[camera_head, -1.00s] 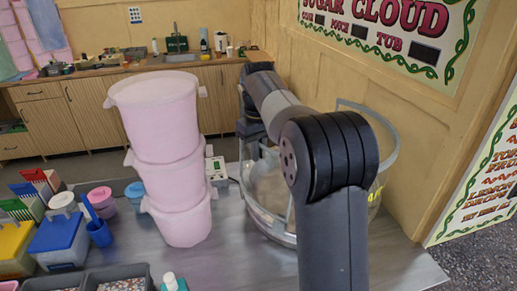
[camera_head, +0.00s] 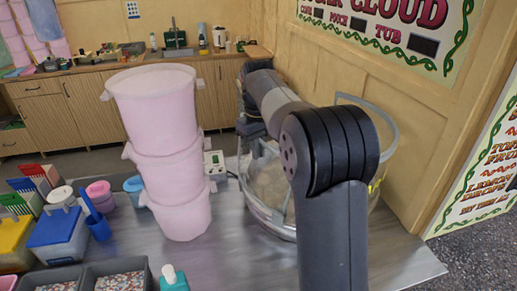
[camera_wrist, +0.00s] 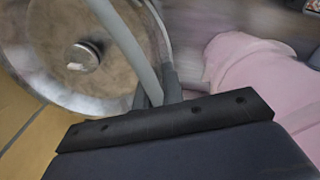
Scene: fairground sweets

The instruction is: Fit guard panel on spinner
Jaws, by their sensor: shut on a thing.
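The spinner (camera_head: 270,205) is a wide round clear-walled bowl on the metal counter, partly hidden behind my arm. Its pale floor and central hub (camera_wrist: 84,57) show in the wrist view. My gripper (camera_wrist: 160,92) is shut on a grey bar (camera_wrist: 125,42), which looks like the frame of the guard panel. The bar crosses in front of the bowl's near-side edge in the wrist view. I cannot tell whether it touches the spinner. In the head view the gripper is hidden.
A stack of pink tubs (camera_head: 165,125) stands close left of the spinner and shows in the wrist view (camera_wrist: 260,85). A yellow wall (camera_head: 405,175) is close behind. The front right counter is clear.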

